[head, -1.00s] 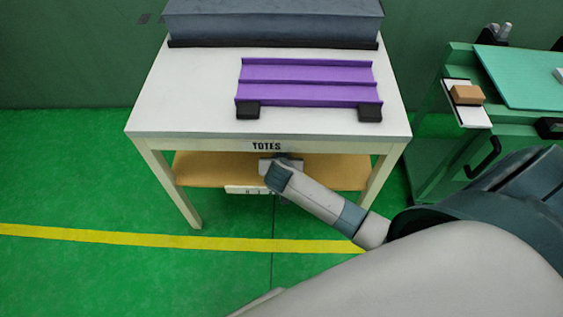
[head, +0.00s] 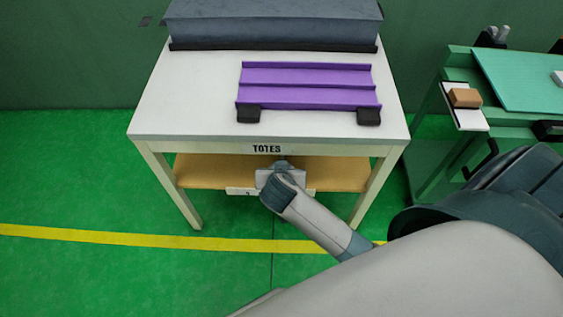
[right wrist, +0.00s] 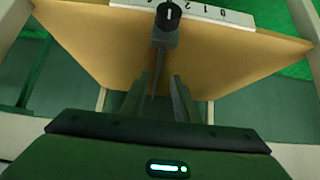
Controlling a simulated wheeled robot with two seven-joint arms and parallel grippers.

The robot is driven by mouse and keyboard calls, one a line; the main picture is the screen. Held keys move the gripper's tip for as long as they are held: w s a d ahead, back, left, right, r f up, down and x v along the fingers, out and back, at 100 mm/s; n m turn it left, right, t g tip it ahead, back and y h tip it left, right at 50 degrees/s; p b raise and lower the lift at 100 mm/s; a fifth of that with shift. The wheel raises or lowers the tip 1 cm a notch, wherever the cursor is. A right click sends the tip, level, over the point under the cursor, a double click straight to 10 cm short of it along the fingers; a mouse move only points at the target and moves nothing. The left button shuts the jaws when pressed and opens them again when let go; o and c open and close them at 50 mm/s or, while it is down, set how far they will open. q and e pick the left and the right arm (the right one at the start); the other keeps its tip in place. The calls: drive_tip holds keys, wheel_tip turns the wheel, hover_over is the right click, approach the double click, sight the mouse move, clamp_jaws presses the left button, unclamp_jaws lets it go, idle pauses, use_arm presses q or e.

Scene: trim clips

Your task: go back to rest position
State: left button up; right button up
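My right arm reaches in from the right in the head view. Its wrist end is in front of the table's lower shelf, and its fingertips are hard to make out there. In the right wrist view my right gripper (right wrist: 158,92) has its two fingers apart. A grey lever (right wrist: 166,50) with a black round knob (right wrist: 168,13) stands in line with the gap between them; I see no finger pressed on it. It is by a white numbered plate (right wrist: 225,14) at the shelf. My left gripper is not in view.
The white table (head: 170,105) labelled TOTES bears a purple rail tray (head: 308,87) and a dark grey block (head: 272,22). Its tan lower shelf (head: 205,172) is close to my right wrist. A green bench (head: 460,135) with a tan block (head: 465,97) stands at right. Green floor is open at left.

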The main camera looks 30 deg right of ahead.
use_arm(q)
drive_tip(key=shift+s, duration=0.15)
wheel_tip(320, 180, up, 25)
use_arm(e)
drive_tip(key=s+a+r+n+g+y, duration=0.1)
drive_tip(key=s+a+n+g+y, duration=0.2)
drive_tip(key=s, duration=0.9)
drive_tip(key=s+a+n+g+y, duration=0.15)
drive_tip(key=s+n, duration=0.35)
drive_tip(key=s, duration=0.8)
use_arm(q)
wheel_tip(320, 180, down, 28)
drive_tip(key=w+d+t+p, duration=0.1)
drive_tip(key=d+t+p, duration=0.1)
drive_tip(key=p, duration=0.4)
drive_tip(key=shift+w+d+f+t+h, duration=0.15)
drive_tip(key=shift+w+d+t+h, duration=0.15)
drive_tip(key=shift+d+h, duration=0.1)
use_arm(e)
wheel_tip(320, 180, down, 28)
drive_tip(key=w+a+t+y, duration=0.1)
drive_tip(key=w+a+t, duration=0.1)
drive_tip(key=shift+a+n, duration=0.4)
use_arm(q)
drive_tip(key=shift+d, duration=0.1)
use_arm(e)
drive_tip(key=shift+d+y, duration=0.1)
drive_tip(key=shift+y, duration=0.15)
